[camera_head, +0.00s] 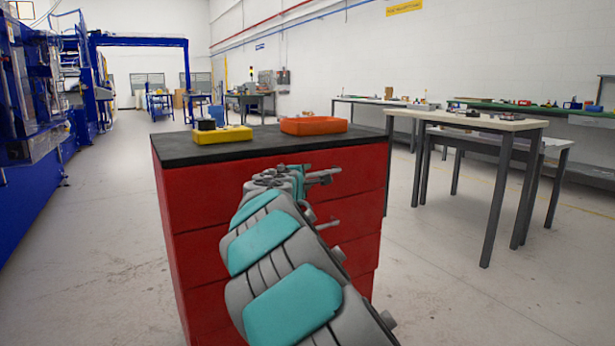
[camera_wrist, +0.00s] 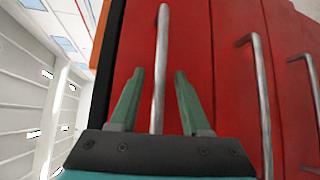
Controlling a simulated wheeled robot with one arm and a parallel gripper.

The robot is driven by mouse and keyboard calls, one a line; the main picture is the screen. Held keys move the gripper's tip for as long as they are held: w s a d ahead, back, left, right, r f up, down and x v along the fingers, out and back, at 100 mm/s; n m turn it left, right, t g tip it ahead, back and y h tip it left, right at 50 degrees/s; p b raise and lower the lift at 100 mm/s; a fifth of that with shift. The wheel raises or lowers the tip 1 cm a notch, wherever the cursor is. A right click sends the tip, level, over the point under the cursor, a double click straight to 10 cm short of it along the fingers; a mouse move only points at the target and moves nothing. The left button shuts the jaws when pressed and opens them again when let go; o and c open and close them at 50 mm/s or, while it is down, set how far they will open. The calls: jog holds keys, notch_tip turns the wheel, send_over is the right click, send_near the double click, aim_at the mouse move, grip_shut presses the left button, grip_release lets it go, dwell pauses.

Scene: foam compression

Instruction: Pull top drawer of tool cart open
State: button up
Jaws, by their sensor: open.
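The red tool cart (camera_head: 355,185) with a black top stands ahead of me. Its top drawer (camera_wrist: 193,35) is the red panel beside the black top edge in the wrist view, which is turned sideways. The drawer looks flush with the front. Its grey bar handle (camera_wrist: 161,45) runs between the two green fingers of my gripper (camera_wrist: 159,75). The fingers are open, one on each side of the bar, with gaps visible.
Lower drawers have similar handles (camera_wrist: 262,90). A yellow tray (camera_head: 222,135) and an orange tray (camera_head: 314,126) sit on the cart top. A table (camera_head: 487,121) stands to the right, and blue machinery (camera_head: 45,150) to the left. Open floor lies between them and the cart.

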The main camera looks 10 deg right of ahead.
jog(key=shift+w+d, duration=0.2)
jog(key=shift+w, duration=0.05)
jog(key=shift+c, duration=0.2)
grip_shut()
dwell(1.1)
